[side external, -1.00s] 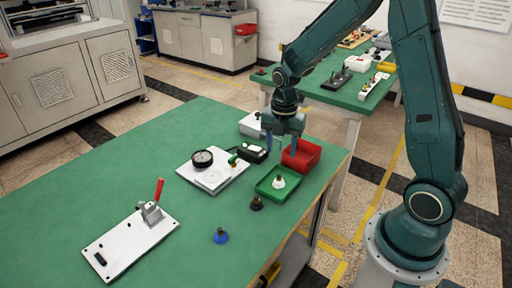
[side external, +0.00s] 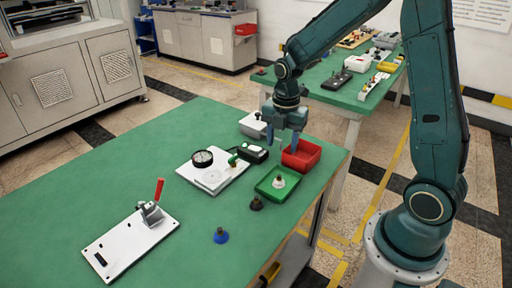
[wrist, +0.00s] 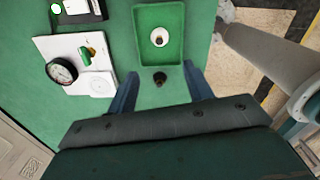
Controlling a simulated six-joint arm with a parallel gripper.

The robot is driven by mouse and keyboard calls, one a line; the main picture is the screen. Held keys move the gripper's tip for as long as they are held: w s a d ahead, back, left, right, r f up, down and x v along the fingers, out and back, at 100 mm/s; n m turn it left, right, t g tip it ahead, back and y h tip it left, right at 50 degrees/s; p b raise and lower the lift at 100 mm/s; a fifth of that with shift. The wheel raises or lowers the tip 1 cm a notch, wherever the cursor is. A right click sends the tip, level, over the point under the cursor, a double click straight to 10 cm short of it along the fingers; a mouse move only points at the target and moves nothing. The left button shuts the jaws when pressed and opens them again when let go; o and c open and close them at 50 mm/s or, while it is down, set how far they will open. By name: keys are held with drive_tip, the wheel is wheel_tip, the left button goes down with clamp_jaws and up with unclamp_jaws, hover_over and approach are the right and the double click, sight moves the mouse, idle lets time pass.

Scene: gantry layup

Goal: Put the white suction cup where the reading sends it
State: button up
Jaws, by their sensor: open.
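The white suction cup (side external: 279,182) sits in the green tray (side external: 262,191); the wrist view also shows the cup (wrist: 159,37) in the tray (wrist: 144,55). My gripper (side external: 282,144) is open and empty above the bench, near the tray and the red bin (side external: 301,157). The wrist view shows its two blue fingers (wrist: 160,84) spread apart. A round dial gauge (side external: 203,158) stands on a white plate (side external: 212,178); the wrist view shows its dial (wrist: 62,71), too small to read surely. A green valve (wrist: 87,53) is beside it.
A dark cup (side external: 256,203) and a blue cup (side external: 220,236) stand on the green bench. A black box (side external: 252,153) and a grey box (side external: 252,125) are behind the plate. A white fixture with a red-handled clamp (side external: 152,208) is at left. The left bench is mostly clear.

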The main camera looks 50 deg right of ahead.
drive_tip(key=s+a+r+m+t, duration=0.2)
drive_tip(key=s+a+r+m, duration=0.2)
drive_tip(key=s+r+m, duration=0.4)
drive_tip(key=s+a+r+m+t, duration=0.3)
drive_tip(key=s+a+r+m, duration=0.1)
drive_tip(key=s+r+m, duration=0.4)
drive_tip(key=s+m, duration=0.2)
drive_tip(key=m, duration=0.2)
drive_tip(key=shift+s+r, duration=0.3)
drive_tip(key=shift+s, duration=0.1)
